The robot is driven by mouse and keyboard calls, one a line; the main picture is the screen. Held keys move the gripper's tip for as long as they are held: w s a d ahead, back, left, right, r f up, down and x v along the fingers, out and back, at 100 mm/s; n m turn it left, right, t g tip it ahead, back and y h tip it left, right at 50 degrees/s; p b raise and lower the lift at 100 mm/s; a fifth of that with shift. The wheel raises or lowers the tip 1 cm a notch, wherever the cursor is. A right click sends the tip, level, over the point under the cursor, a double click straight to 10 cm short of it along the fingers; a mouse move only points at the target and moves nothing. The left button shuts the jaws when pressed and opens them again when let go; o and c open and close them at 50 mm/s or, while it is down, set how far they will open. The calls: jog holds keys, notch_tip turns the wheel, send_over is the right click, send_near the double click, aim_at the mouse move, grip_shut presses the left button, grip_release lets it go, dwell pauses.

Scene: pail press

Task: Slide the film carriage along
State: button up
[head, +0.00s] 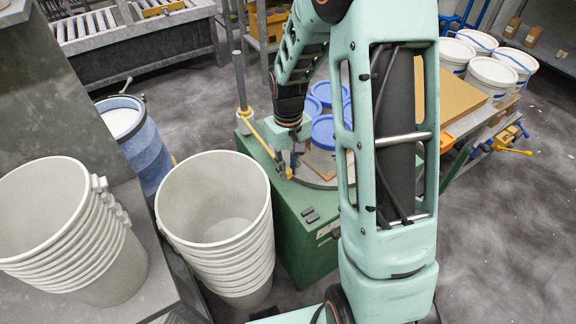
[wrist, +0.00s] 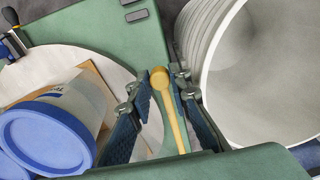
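A yellow bar (head: 262,137) runs from a post (head: 240,85) over the green cabinet (head: 300,235) towards my gripper (head: 291,165); I cannot tell for sure that it is the film carriage. In the wrist view, a yellow bar with a round end (wrist: 176,118) lies between the two fingers of my gripper (wrist: 163,88). The fingers stand apart, with a visible gap on the left of the bar. The right finger is close to it; I cannot tell whether it touches. A round plate (wrist: 75,62) carries blue-lidded pails (wrist: 45,135).
A stack of grey-white pails (head: 215,215) stands close left of the cabinet, and fills the right of the wrist view. Another stack (head: 65,225) and a blue container (head: 140,150) stand further left. White pails (head: 490,72) stand at back right.

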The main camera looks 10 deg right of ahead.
jog(key=shift+r, duration=0.15)
grip_shut()
jog(key=shift+w+r+p, duration=0.1)
jog(key=shift+r+p, duration=2.45)
jog(key=shift+r, duration=0.85)
jog(key=o, duration=0.7)
grip_release()
jog(key=shift+f, duration=0.15)
